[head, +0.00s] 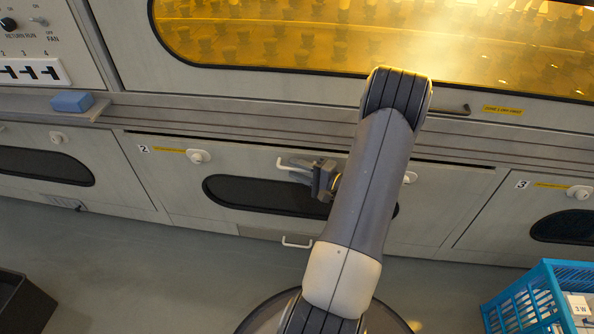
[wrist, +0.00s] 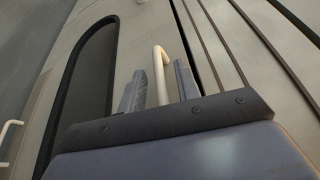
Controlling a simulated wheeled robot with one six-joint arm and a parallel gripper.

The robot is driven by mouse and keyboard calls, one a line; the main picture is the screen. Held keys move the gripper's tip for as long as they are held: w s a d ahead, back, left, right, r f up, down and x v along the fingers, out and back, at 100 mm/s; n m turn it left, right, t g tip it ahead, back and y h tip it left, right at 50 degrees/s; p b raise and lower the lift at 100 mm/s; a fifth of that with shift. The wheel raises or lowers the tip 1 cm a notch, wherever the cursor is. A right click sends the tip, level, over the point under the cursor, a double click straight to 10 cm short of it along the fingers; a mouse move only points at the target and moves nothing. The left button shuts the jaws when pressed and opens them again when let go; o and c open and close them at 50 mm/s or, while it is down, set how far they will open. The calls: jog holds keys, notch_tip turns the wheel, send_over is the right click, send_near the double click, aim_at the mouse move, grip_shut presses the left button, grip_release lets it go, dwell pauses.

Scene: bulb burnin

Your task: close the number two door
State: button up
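The number two door (head: 172,182) is a pale panel below the oven, with a dark window (head: 250,195) and a "2" label. A dark gap runs along its top edge, so it looks slightly ajar. White latch knobs sit by its top left (head: 198,156) and top right (head: 409,177). Its pale bar handle (head: 288,165) is partly hidden by my gripper (head: 325,180). In the wrist view the handle (wrist: 160,75) stands between the two fingers of my gripper (wrist: 160,90), with narrow gaps on both sides. The fingers look open around it.
Door three (head: 487,215) is at the right, and another door (head: 110,165) is at the left. A lower white handle (head: 297,243) sits near the floor. A blue crate (head: 520,305) stands at lower right, a dark bin (head: 22,305) at lower left. A blue block (head: 72,101) lies on the ledge.

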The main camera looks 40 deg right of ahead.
jog(key=shift+w, duration=0.2)
jog(key=shift+c, duration=0.4)
grip_shut()
